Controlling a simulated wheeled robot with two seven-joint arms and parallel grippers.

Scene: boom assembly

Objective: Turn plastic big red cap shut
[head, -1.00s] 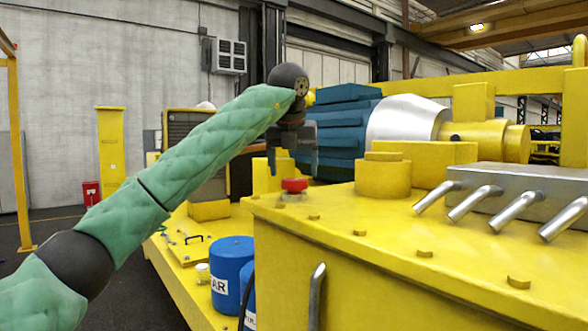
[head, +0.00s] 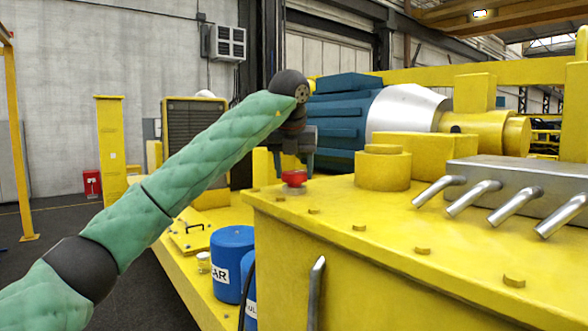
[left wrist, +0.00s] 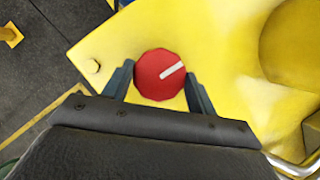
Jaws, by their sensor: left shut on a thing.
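The big red cap (head: 293,178) sits on the near-left corner of the yellow tank top (head: 330,215). In the left wrist view the red cap (left wrist: 159,74) is round, with a white line mark pointing to the upper right. My left gripper (head: 293,165) reaches down over the cap from above. In the left wrist view its two fingers (left wrist: 159,85) stand on either side of the cap, shut on it. My right gripper is in neither view.
A wide yellow cylinder (head: 383,169) stands on the tank top right of the cap. Several silver bent pipes (head: 470,199) come from a grey block further right. Bolts (head: 313,211) line the tank edge. Blue drums (head: 232,262) stand lower left.

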